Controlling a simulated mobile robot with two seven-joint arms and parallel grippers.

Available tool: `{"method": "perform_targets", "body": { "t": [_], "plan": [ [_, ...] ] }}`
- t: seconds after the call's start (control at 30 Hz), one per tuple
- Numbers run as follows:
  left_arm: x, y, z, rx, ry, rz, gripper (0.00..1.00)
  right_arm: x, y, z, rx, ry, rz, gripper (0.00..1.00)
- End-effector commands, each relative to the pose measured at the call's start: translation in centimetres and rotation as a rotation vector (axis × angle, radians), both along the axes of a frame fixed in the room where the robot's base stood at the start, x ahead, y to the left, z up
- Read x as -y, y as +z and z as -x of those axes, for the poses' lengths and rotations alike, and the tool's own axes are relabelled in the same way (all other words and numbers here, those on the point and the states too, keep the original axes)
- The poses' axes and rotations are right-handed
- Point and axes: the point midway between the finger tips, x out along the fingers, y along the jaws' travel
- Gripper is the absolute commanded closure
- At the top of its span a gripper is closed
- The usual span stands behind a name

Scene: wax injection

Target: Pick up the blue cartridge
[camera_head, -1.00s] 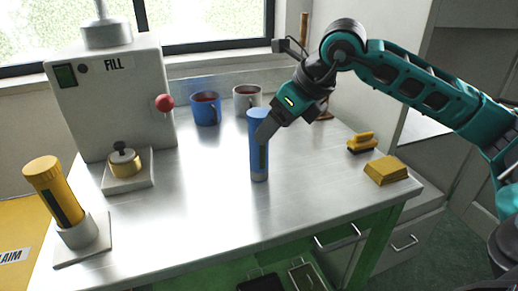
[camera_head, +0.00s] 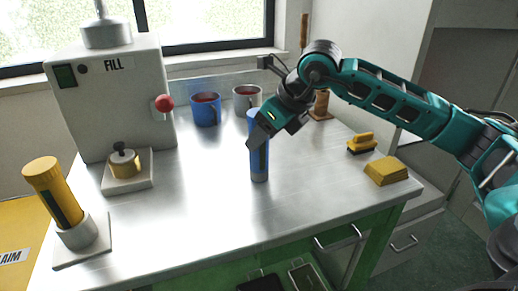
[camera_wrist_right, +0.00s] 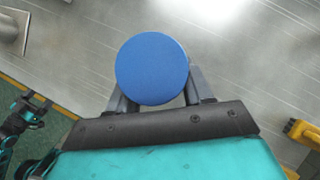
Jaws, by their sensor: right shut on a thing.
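The blue cartridge (camera_head: 259,162) stands upright on the metal table, with a dark strip down its side. My right gripper (camera_head: 255,138) reaches it from the upper right and is shut on its upper part. In the right wrist view, the round blue top of the cartridge (camera_wrist_right: 152,69) sits between the two grey fingers of my right gripper (camera_wrist_right: 155,88). The gripper hides part of the cartridge's upper side in the head view. My left gripper is not identifiable in the head view.
The white FILL machine (camera_head: 115,95) with a red knob stands at the left. A yellow cartridge (camera_head: 52,192) leans in a holder at front left. A blue mug (camera_head: 205,110) and a grey mug (camera_head: 245,97) stand behind. A brush (camera_head: 361,143) and yellow block (camera_head: 385,171) lie at right.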

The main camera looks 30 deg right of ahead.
Motion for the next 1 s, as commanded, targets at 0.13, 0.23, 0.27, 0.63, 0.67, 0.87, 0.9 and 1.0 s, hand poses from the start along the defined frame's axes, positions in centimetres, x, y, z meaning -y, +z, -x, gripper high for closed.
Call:
{"method": "perform_targets", "body": {
  "t": [0.13, 0.23, 0.27, 0.63, 0.67, 0.87, 0.9, 1.0],
  "plan": [
    [0.0, -0.1, 0.1, -0.003, 0.0, 0.0, 0.16, 0.0, 0.0, 0.0, 0.0, 0.0, 0.0, 0.77],
    [0.0, -0.1, 0.2, -0.003, 0.0, 0.0, 0.16, 0.0, 0.0, 0.0, 0.0, 0.0, 0.0, 0.86],
    [0.0, -0.1, 0.2, -0.003, 0.0, 0.0, 0.16, 0.0, 0.0, 0.0, 0.0, 0.0, 0.0, 0.89],
    [0.0, 0.2, 0.1, 0.002, -0.001, 0.001, 0.16, 0.0, 0.4, 0.0, 0.004, -0.001, -0.001, 0.96],
    [0.0, 0.3, 0.1, 0.002, -0.001, 0.001, 0.16, 0.0, 0.6, -0.1, 0.004, -0.001, -0.001, 0.96],
    [0.0, 0.8, 0.0, 0.01, 0.0, 0.0, 0.16, 0.0, 2.9, -0.1, 0.008, -0.001, -0.002, 0.96],
    [-0.1, 0.9, 0.0, 0.012, 0.0, -0.001, 0.16, 0.0, 3.6, -0.1, 0.008, -0.001, -0.001, 0.96],
    [-0.2, 1.2, 0.0, 0.011, 0.001, -0.005, 0.16, -0.1, 6.2, -0.1, 0.011, 0.001, -0.003, 0.96]
  ]
}}
